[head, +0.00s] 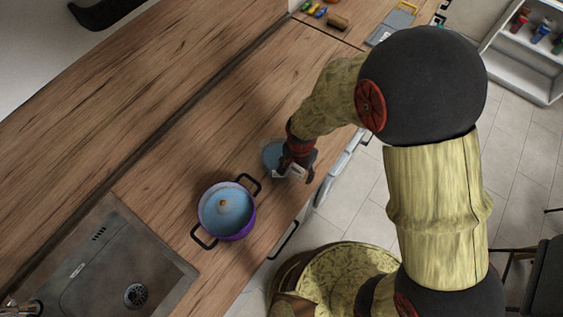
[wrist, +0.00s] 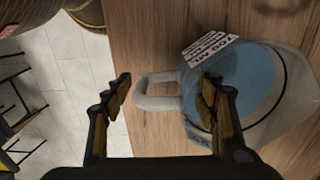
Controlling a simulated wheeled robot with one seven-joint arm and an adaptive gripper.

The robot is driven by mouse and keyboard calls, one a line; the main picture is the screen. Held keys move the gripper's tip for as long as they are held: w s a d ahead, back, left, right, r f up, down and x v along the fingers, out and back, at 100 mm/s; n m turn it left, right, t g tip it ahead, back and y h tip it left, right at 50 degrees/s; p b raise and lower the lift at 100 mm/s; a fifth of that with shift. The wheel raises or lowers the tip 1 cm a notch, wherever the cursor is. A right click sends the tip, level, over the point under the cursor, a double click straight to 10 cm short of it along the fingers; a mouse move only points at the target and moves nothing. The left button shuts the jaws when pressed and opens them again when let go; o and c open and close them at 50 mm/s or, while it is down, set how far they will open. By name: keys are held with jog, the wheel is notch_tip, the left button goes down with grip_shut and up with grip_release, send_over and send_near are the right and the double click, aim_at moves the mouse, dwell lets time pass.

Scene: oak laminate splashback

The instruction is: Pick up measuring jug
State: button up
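The measuring jug (wrist: 240,85) is clear with a bluish round base and white printed markings. It stands on the wooden counter in the wrist view, its handle (wrist: 155,78) pointing left. My gripper (wrist: 166,97) is open, one finger to the left of the handle and the other overlapping the jug's near wall. The handle lies between the fingers, and no grip on it shows. In the head view the jug (head: 271,154) is partly hidden by my gripper (head: 296,174), which is at its right side.
A purple pot (head: 239,235) with black handles stands close to the jug, toward the sink (head: 115,260). The counter's front edge (head: 262,256) is near my gripper. Small items lie at the counter's far end. The counter behind the jug is clear.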

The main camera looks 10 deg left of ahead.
jog(key=c, duration=1.4)
grip_shut()
